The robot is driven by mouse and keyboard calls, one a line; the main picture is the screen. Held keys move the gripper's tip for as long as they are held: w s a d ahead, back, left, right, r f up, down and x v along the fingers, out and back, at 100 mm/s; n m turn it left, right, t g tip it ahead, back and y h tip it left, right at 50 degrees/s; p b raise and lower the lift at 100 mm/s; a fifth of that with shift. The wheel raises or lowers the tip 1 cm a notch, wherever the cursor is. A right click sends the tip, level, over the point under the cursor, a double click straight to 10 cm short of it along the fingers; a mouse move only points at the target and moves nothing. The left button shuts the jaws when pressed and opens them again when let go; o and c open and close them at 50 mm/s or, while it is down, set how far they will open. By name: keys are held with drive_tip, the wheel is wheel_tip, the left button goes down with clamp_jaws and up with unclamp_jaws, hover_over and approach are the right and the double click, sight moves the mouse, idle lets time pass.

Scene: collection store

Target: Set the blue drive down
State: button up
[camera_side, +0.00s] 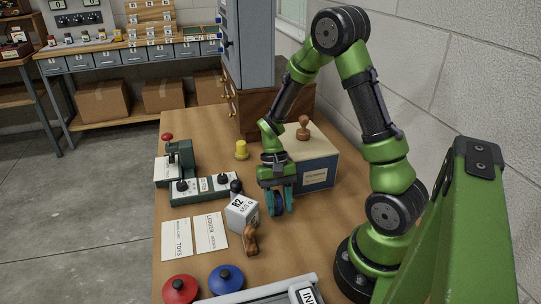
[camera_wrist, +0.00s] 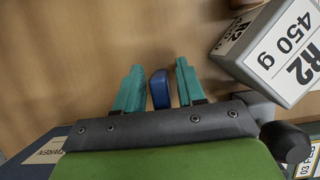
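The blue drive (camera_side: 278,210) is a small dark-blue piece low between my gripper's fingers, beside the front left of a blue-sided box. In the wrist view the blue drive (camera_wrist: 160,89) shows end-on between the two teal fingers. My gripper (camera_wrist: 159,78) points down around it, with a narrow strip of tabletop visible on each side, so the fingers look open and apart from it. In the side view my gripper (camera_side: 279,207) is low over the wooden table (camera_side: 190,272). The fingers partly hide the drive; its underside looks at or near the tabletop.
A grey block marked R2 450 g (camera_side: 242,214) stands close left of my gripper, with a brown wooden figure (camera_side: 251,240) before it. The box (camera_side: 318,172) with a stamp on top (camera_side: 304,128) is behind. Red (camera_side: 180,289) and blue (camera_side: 227,279) discs lie in front.

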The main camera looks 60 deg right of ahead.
drive_tip(key=shift+o, duration=0.5)
drive_tip(key=shift+r, duration=0.1)
drive_tip(key=v, duration=1.1)
drive_tip(key=s+a+r+n+t+h, duration=0.1)
drive_tip(key=s+a+r+n+t, duration=0.4)
drive_tip(key=a+r+t, duration=0.5)
drive_tip(key=s+a+r, duration=0.1)
drive_tip(key=a+r, duration=0.2)
